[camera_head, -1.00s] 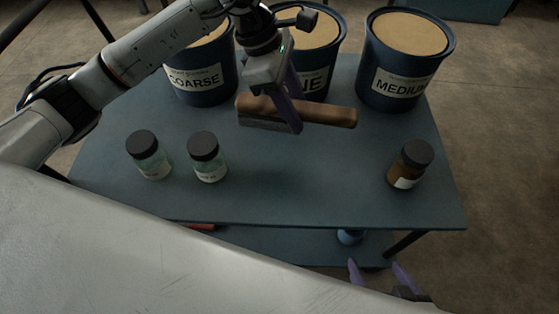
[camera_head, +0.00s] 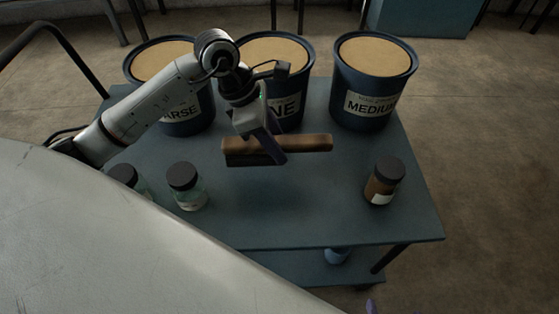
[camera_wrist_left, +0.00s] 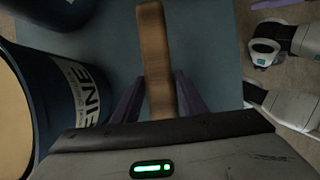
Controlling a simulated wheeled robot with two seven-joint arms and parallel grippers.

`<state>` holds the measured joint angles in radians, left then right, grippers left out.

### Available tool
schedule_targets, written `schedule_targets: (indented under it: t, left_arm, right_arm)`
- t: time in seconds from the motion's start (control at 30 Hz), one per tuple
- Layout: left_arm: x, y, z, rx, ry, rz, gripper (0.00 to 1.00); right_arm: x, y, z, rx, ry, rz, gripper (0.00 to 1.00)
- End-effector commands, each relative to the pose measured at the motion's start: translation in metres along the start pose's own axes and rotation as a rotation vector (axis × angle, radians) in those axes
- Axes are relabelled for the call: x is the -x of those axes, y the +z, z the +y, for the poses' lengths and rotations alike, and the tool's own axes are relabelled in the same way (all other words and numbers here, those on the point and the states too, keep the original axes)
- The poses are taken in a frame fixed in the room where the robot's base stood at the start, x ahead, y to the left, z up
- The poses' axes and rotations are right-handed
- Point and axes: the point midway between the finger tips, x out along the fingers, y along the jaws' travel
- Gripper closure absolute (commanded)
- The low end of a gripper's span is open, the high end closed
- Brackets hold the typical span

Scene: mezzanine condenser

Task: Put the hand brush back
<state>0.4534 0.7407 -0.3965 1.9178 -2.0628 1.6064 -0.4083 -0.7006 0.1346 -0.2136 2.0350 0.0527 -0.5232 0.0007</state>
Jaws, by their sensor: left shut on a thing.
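The hand brush (camera_head: 312,143) has a long brown wooden back. It is held roughly level above the blue cart top, in front of the middle bin. My left gripper (camera_head: 272,150) is shut on it near its middle, with purple fingers on either side. In the left wrist view the brush (camera_wrist_left: 154,45) runs away between the two fingers (camera_wrist_left: 157,98); its bristles are hidden there. Of my right gripper only a purple tip (camera_head: 370,306) shows at the bottom edge of the head view.
Bins marked COARSE (camera_head: 186,115), FINE (camera_head: 290,110) and MEDIUM (camera_head: 372,100) stand along the cart's back. Two clear jars (camera_head: 186,190) stand front left, one partly hidden. An amber jar (camera_head: 381,186) stands right. The cart top (camera_head: 300,215) is bare between them.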

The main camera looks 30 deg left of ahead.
Motion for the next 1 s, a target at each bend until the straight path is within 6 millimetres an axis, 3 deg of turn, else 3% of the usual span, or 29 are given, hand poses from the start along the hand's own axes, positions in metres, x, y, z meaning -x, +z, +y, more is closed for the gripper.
schedule_targets:
  t: [0.1,0.5,0.87,0.9,1.0]
  left_arm:
    - [-0.018,-0.006,0.000,-0.002,-0.002,-0.002,0.86]
    - [-0.057,-0.020,0.000,-0.005,-0.001,-0.004,0.86]
    - [-0.062,-0.022,0.001,-0.008,0.001,-0.003,0.86]
    - [-0.063,-0.023,0.000,-0.007,0.000,-0.002,0.60]
    - [-0.062,-0.022,0.000,-0.007,-0.001,-0.002,0.43]
  right_arm:
    - [-0.002,-0.001,0.000,0.000,-0.001,0.005,0.25]
    - [-0.005,0.001,0.001,0.001,-0.002,0.006,0.25]
    - [-0.006,0.004,0.002,0.003,-0.002,0.006,0.25]
    - [-0.005,0.004,0.002,0.003,-0.002,0.005,0.25]
    - [-0.004,0.004,0.002,0.003,-0.002,0.003,0.25]
